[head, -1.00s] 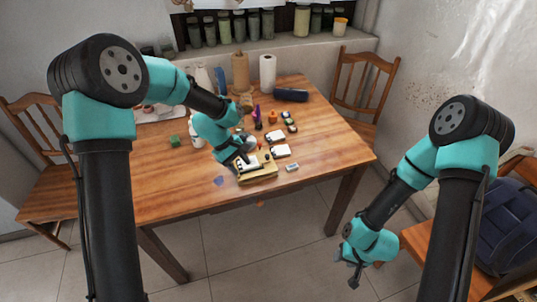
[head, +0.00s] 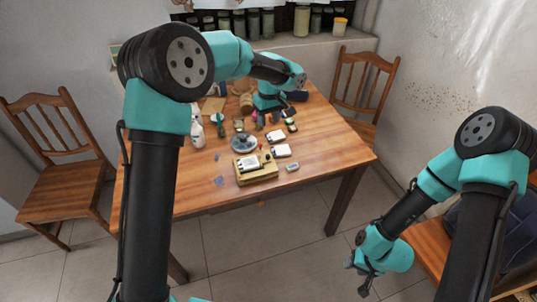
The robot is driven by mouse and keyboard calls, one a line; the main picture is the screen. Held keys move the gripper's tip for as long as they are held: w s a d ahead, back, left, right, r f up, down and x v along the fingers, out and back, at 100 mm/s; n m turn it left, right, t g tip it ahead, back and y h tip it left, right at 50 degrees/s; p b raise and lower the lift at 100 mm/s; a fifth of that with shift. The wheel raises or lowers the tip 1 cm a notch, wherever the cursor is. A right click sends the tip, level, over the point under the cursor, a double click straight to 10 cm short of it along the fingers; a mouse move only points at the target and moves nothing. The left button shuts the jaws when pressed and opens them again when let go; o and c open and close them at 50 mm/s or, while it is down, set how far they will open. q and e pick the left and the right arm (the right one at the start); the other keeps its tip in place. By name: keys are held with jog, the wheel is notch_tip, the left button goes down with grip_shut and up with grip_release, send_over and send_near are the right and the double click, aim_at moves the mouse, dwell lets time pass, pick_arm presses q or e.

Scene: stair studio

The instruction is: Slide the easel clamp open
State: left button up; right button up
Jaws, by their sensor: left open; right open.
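No easel clamp can be made out with certainty. A small tan wooden box (head: 257,173) with a pale piece and dark details on its top lies near the table's front edge; I cannot tell whether it is the easel or whether a clamp on it is open. My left gripper (head: 269,112) is open, over the back of the table, behind and apart from the box. Its fingertips are small and partly hidden. My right gripper (head: 357,278) is open and empty, low in front of the table and off to its right.
The wooden table (head: 325,150) holds a round grey dish (head: 243,142), white cards (head: 281,151), a small pale block (head: 292,167), a white bottle (head: 197,131) and several small colored items. Chairs stand left (head: 60,150) and back right (head: 362,90). The table's right side is clear.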

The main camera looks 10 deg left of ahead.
aim_at(268, 155)
pick_arm(q)
jog(key=f, duration=1.7)
jog(key=shift+s+a+f, duration=0.15)
jog(key=shift+a, duration=0.05)
jog(key=shift+c, duration=0.3)
grip_shut()
